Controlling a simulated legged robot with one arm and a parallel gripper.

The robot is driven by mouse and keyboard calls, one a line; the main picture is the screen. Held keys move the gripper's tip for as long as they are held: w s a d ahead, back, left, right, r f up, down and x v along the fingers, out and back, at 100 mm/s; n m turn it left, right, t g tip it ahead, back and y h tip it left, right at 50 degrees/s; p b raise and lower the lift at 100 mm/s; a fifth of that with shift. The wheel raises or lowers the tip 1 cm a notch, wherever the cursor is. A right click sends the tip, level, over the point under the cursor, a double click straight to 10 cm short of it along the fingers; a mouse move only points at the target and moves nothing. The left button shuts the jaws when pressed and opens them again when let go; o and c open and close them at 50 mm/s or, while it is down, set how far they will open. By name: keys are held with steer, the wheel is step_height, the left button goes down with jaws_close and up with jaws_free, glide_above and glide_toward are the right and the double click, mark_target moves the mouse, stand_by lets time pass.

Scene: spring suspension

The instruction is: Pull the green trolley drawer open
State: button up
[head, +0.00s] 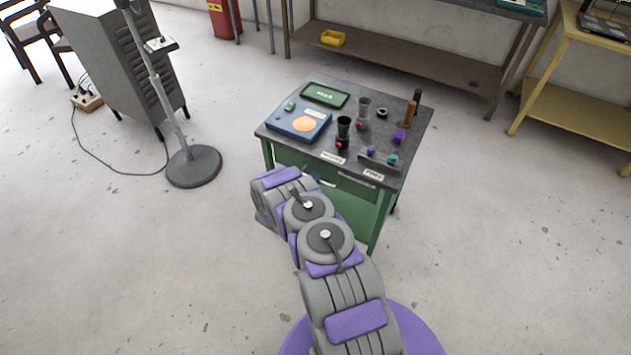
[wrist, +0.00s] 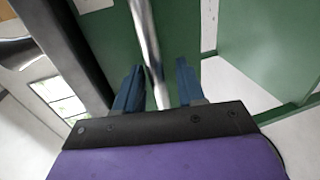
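The green trolley (head: 365,212) with a dark top stands ahead of my arm in the head view. Its green drawer front (wrist: 176,28) fills the upper middle of the wrist view, with a long silver bar handle (wrist: 148,48) across it. My gripper (wrist: 157,80) is open, its two blue fingers on either side of the handle. The handle lies closer to the left finger, with a clear gap to the right finger. I cannot tell whether the left finger touches it. In the head view my arm hides much of the trolley's front and most of the gripper.
The trolley top (head: 335,92) carries a blue box (head: 297,124), a green tray (head: 325,95), dark cups and small parts. A stand with a round base (head: 194,167) and a grey cabinet (head: 115,65) are at left. The floor around the trolley is largely clear.

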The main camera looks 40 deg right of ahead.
steer(key=shift+w+d, duration=0.2)
steer(key=shift+d, duration=0.05)
steer(key=shift+a, duration=0.15)
steer(key=shift+c, duration=0.2)
steer(key=shift+s, duration=0.1)
jaws_close()
